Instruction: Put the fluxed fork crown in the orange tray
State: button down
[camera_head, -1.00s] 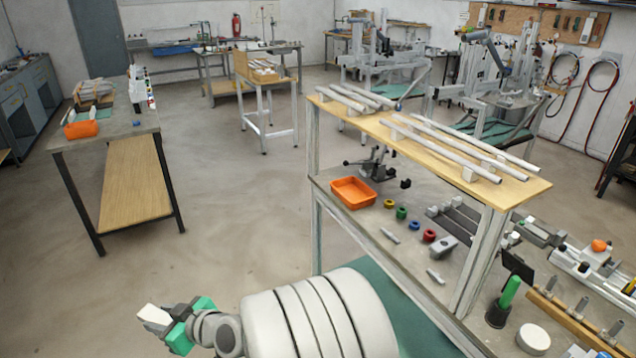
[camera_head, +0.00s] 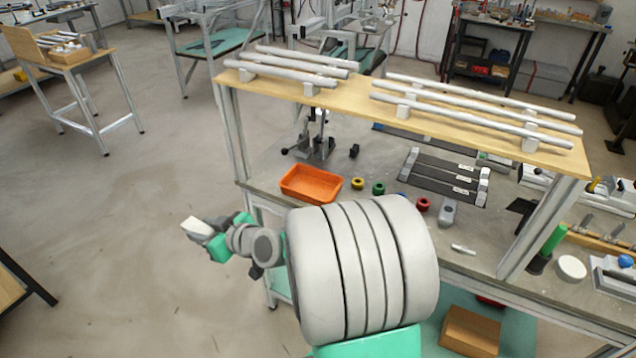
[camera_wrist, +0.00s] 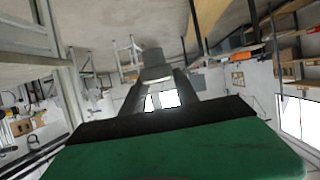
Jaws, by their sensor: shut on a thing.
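The orange tray (camera_head: 311,184) sits on the grey bench, under the left end of the wooden shelf, and looks empty. My gripper (camera_head: 207,236) is out over the floor, to the left of the tray and apart from the bench. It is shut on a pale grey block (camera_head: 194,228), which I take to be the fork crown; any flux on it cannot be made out. In the wrist view the grey block (camera_wrist: 155,62) shows beyond the dark fingers. A similar grey piece with a hole (camera_head: 448,212) lies on the bench.
Coloured rings, including a yellow one (camera_head: 357,183), lie right of the tray. A black clamp fixture (camera_head: 317,140) stands behind it. The wooden shelf (camera_head: 375,103) with white tubes overhangs the bench. Open floor (camera_head: 130,220) lies to the left.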

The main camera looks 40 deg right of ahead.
jog(key=d+r+m+h+b, duration=0.1)
jog(key=d+r+b, duration=0.15)
jog(key=d, duration=0.75)
jog(key=d+r+m+h+b, duration=0.1)
jog(key=d+r+b, duration=0.15)
jog(key=d, duration=0.75)
jog(key=s+d+r+m+h+b, duration=0.1)
jog(key=s+d+r+b, duration=0.15)
jog(key=s+d, duration=0.55)
jog(key=s+d+r+m+h+b, duration=0.1)
jog(key=s+d+b, duration=0.2)
jog(key=s+d, duration=0.5)
send_over(316, 194)
jog(key=shift+t, duration=0.4)
notch_tip(316, 194, down, 9)
jog(key=shift+f, duration=0.15)
notch_tip(316, 194, down, 3)
jog(key=shift+w+d+r+p, duration=0.1)
jog(key=shift+p, duration=0.3)
jog(key=shift+f, duration=0.4)
jog(key=c, duration=0.9)
grip_release()
jog(key=shift+r, duration=0.1)
